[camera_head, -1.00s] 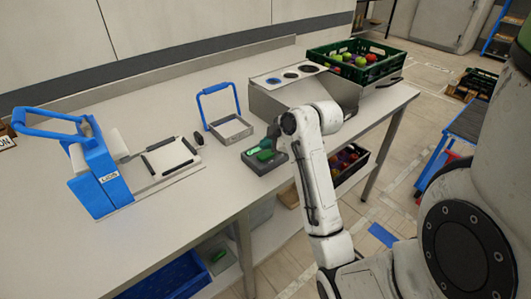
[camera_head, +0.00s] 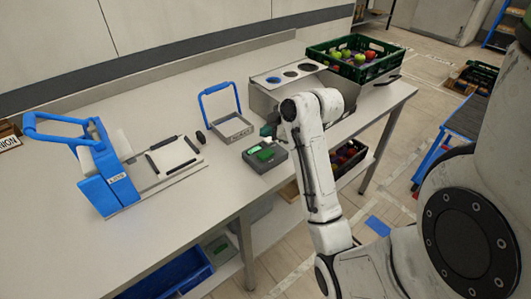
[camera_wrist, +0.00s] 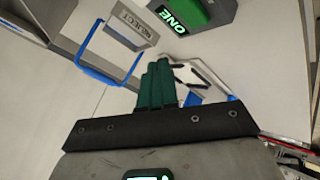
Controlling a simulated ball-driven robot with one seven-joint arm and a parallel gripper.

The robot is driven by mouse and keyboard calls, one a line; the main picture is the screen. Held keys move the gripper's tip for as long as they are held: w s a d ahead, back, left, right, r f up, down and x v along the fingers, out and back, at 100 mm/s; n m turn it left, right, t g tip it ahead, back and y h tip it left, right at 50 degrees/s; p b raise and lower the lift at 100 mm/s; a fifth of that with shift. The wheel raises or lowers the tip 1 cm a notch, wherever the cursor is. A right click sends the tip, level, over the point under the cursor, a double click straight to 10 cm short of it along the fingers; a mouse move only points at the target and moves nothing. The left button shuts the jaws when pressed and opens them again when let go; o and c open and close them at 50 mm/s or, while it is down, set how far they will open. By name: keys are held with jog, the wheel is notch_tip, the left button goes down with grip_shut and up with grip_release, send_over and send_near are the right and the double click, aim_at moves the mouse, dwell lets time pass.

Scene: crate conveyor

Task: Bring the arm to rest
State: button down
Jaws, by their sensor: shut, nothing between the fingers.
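My gripper (camera_wrist: 160,85) shows in the wrist view with its dark green fingers close together and nothing between them. In the head view its tip (camera_head: 268,130) is partly hidden behind my white arm's elbow. It is just above and behind a grey box with a green button (camera_head: 265,153), apart from it as far as I can tell. The same box shows in the wrist view at the top (camera_wrist: 203,14), with a lit display reading "ONE". My arm is bent over the table's front edge.
A reject tray with a blue handle (camera_head: 232,129) stands left of the box. A blue press-like device (camera_head: 108,182) is farther left. A dark green crate of fruit (camera_head: 386,68) stands at the back right by a metal chute (camera_head: 262,101). Another fruit crate is below the table.

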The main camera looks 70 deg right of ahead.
dwell(0.4)
jog(key=w+a+f, duration=0.1)
jog(key=a+f, duration=0.1)
jog(key=a, duration=0.2)
jog(key=w+a+f+m+y, duration=0.1)
jog(key=w+a, duration=0.1)
jog(key=a, duration=0.2)
jog(key=w+a+f+y, duration=0.1)
jog(key=w+a+f, duration=0.1)
jog(key=a, duration=0.3)
jog(key=shift+f+m+g, duration=0.3)
jog(key=shift+g, duration=0.1)
jog(key=a+f, duration=0.1)
jog(key=a, duration=0.3)
jog(key=s+a+f+m+g, duration=0.1)
jog(key=a+f, duration=0.1)
jog(key=a, duration=0.2)
jog(key=a+f+m+y, duration=0.1)
jog(key=a, duration=0.3)
jog(key=shift+s+a+f+g, duration=0.15)
jog(key=shift+a+f+g, duration=0.15)
jog(key=shift+a+f, duration=0.1)
jog(key=s+a+f+m+g, duration=0.1)
jog(key=s+a+f, duration=0.1)
jog(key=s+a, duration=0.35)
jog(key=s+f+m+g, duration=0.1)
jog(key=s+f+g, duration=0.3)
jog(key=s, duration=0.5)
notch_tip(320, 180, down, 2)
jog(key=shift+s+f, duration=0.15)
